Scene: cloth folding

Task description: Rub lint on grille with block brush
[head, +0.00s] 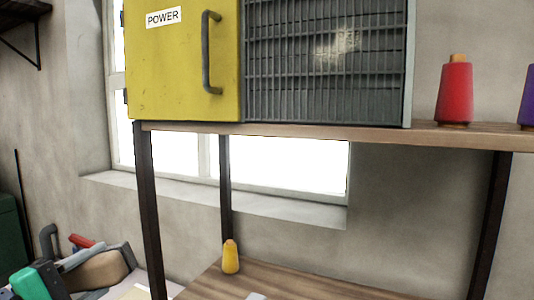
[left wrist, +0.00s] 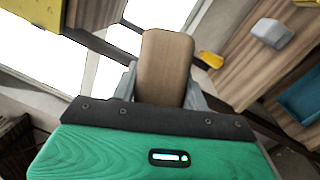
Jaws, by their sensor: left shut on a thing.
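The dark slatted grille (head: 290,90) fills the upper middle of the head view, and a pale fuzzy patch of lint (head: 335,46) clings to its upper part. My left gripper (head: 105,262) is low at the left, well below and left of the grille. It is shut on the brown block brush (head: 97,274). In the left wrist view the brush (left wrist: 167,60) stands out between the two grey fingers (left wrist: 163,92); its bristles cannot be made out. My right gripper is not in view.
A yellow door (head: 180,75) marked POWER, with a dark handle, adjoins the grille. The wooden shelf (head: 300,132) carries red (head: 455,92) and purple spools on the right. Dark posts support it. A yellow spool (head: 230,258) stands on the lower wooden surface (head: 290,284). A teal bin (left wrist: 302,95) shows in the wrist view.

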